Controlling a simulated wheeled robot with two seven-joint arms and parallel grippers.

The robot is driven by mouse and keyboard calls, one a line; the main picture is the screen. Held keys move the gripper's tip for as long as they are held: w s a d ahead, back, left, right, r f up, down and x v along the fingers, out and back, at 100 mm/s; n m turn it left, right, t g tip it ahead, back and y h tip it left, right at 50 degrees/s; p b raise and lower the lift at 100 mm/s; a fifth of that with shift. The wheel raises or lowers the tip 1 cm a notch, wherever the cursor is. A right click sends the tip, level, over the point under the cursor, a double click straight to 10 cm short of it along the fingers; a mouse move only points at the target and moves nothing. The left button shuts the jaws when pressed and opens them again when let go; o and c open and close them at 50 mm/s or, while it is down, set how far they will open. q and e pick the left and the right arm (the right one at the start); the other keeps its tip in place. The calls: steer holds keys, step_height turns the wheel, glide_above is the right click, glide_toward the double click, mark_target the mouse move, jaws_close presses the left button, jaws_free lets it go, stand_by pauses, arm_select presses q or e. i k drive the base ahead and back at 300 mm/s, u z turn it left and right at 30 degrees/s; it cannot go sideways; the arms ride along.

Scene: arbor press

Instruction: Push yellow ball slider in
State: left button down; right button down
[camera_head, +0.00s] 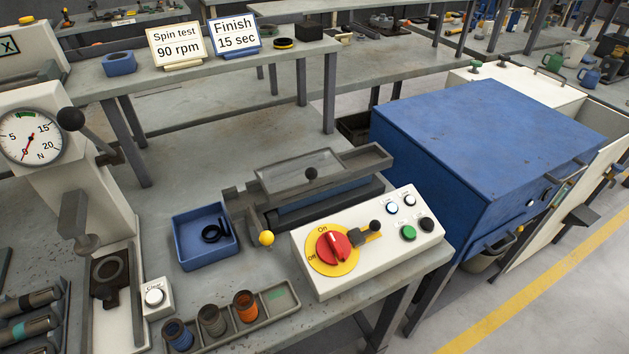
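The yellow ball (266,238) is the knob on the near left end of a dark grey slide mechanism (262,212) on the bench. It sits just right of a blue tray and left of the control box. How far the slider is drawn out cannot be told. Neither of my grippers shows in the head view.
The control box (340,290) with a red rotary switch (333,244) stands close right of the ball. A blue tray (178,243) holds black rings (215,233). A rack (284,302) with several spools lies in front. The press (70,180) stands left, a blue cabinet (480,150) right.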

mark_target(266, 237)
steer(key=u, duration=1.9)
steer(key=k, duration=0.7)
steer(key=z, duration=1.7)
